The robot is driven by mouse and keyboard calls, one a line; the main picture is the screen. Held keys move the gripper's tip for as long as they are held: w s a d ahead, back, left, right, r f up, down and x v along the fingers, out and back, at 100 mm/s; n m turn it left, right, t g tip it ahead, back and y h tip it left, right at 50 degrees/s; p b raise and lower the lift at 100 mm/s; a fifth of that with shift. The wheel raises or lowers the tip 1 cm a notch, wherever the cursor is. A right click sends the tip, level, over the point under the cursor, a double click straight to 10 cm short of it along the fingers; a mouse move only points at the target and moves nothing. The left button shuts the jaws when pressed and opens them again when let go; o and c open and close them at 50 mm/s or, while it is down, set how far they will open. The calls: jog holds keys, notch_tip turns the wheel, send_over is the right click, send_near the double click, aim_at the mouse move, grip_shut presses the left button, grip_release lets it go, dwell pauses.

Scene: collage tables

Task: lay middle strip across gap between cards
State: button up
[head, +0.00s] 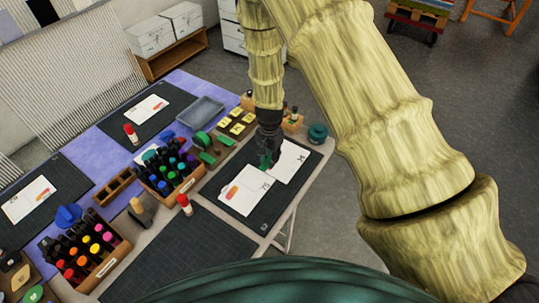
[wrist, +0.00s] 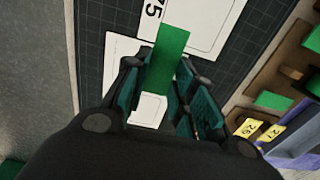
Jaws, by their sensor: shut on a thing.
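My gripper (head: 267,157) is shut on a green strip, which shows in the wrist view (wrist: 169,50) sticking out between the fingers (wrist: 167,80). Two white cards lie on a dark cutting mat (head: 222,180) at the near right table corner. The left card (head: 248,196) has an orange mark and a number; the right card (head: 295,158) lies just beside it. In the wrist view the strip's tip overlaps the card marked 75 (wrist: 205,22), and the other card (wrist: 117,48) is partly hidden by the fingers. Whether the strip touches the cards I cannot tell.
A wooden box of bottles (head: 172,178) and a red-capped glue stick (head: 185,204) stand left of the mat. Green blocks (head: 207,150) and yellow number tags (head: 236,128) lie behind. A teal round item (head: 318,132) sits at the right edge. An empty mat (head: 170,262) lies in front.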

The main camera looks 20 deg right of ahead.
aim_at(269, 172)
jog(key=shift+f+b, duration=2)
jog(key=shift+f, duration=1.05)
jog(key=shift+a, duration=0.1)
jog(key=o, duration=0.7)
jog(key=shift+o, duration=0.2)
jog(key=shift+r, duration=0.1)
notch_tip(269, 172, up, 12)
jog(key=shift+f, duration=0.1)
jog(key=shift+s, duration=0.1)
